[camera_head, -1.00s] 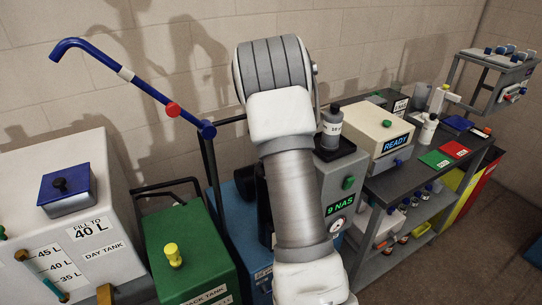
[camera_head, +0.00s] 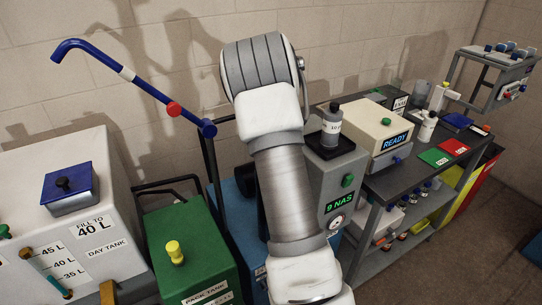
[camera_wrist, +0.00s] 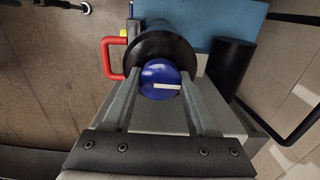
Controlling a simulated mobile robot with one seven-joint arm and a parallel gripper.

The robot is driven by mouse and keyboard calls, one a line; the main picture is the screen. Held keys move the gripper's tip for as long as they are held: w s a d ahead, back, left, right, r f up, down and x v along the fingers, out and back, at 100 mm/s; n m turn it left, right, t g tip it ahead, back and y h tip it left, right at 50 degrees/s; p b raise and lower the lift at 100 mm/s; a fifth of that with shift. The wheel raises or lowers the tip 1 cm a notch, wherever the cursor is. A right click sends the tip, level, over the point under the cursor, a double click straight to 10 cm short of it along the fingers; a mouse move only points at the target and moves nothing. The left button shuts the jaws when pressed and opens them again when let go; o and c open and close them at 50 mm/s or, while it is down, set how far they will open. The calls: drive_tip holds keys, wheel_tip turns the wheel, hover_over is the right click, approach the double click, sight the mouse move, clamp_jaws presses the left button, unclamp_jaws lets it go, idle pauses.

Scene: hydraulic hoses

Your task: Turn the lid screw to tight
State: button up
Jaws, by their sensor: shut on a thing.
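The lid screw appears in the wrist view as a round blue knob (camera_wrist: 156,71) with a white bar mark. The bar lies nearly level, on the knob's lower right. Behind the knob is a round black lid (camera_wrist: 188,48). My gripper (camera_wrist: 160,80) is shut on the knob, one finger on each side of it. In the head view my arm covers this area, so the knob, lid and gripper do not show there. How tight the screw is cannot be told.
In the wrist view a red handle (camera_wrist: 107,58) stands left of the lid and a black cylinder (camera_wrist: 233,62) right. The head view shows a grey unit reading "9 NAS" (camera_head: 338,203), a green tank (camera_head: 190,250), a white day tank (camera_head: 110,215) and a bench (camera_head: 375,190).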

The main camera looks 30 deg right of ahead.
drive_tip(key=o, duration=1.4)
drive_tip(key=shift+c, duration=0.2)
drive_tip(key=shift+r, duration=0.15)
wheel_tip(320, 180, up, 17)
drive_tip(key=shift+r, duration=0.15)
